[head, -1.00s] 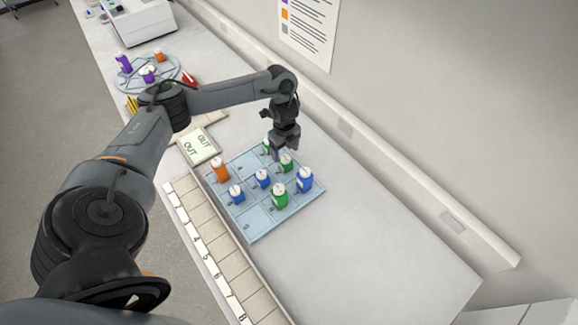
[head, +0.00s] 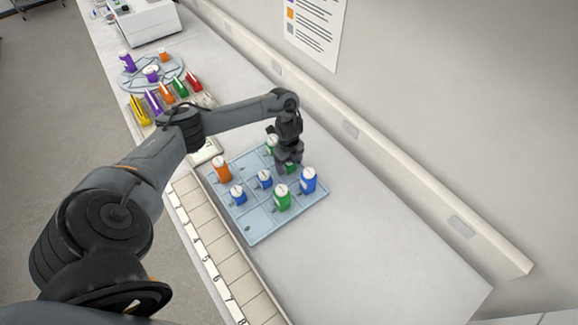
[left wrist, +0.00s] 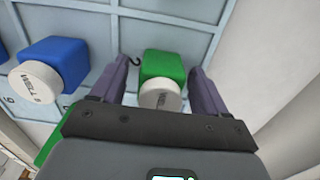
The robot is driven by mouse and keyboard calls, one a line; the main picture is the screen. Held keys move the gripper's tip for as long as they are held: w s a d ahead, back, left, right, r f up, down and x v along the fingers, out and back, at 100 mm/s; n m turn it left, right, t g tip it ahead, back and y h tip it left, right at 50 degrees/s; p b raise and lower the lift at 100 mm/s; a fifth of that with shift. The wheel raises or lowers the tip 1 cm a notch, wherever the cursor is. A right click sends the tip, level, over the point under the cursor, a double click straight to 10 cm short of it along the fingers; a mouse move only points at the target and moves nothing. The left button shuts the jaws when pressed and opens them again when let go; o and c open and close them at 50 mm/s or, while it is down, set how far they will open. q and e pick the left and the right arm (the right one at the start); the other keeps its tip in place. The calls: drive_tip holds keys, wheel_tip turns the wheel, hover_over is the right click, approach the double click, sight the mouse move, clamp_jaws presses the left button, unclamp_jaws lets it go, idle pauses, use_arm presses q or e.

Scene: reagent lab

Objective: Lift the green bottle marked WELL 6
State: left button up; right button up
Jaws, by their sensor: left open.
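My left gripper (head: 288,163) points down over the back right part of the blue tray (head: 252,238). A green bottle (head: 291,169) with a white cap is partly hidden by it. In the left wrist view the open fingers (left wrist: 158,72) stand on either side of this green bottle (left wrist: 163,66), with gaps on both sides. Its cap carries WELL lettering, but I cannot read the number. Two other green bottles stand in the tray, one behind (head: 271,144) and one in front (head: 282,198). My right gripper is not in view.
The tray also holds an orange bottle (head: 222,169) and blue bottles (head: 308,181), one of them close to the gripper in the left wrist view (left wrist: 56,64). A numbered rack (head: 215,236) runs along the left. The bench at right is clear.

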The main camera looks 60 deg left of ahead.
use_arm(q)
drive_tip(key=shift+c, duration=0.4)
drive_tip(key=c, duration=1)
drive_tip(key=shift+o, duration=0.2)
drive_tip(key=shift+r, duration=0.1)
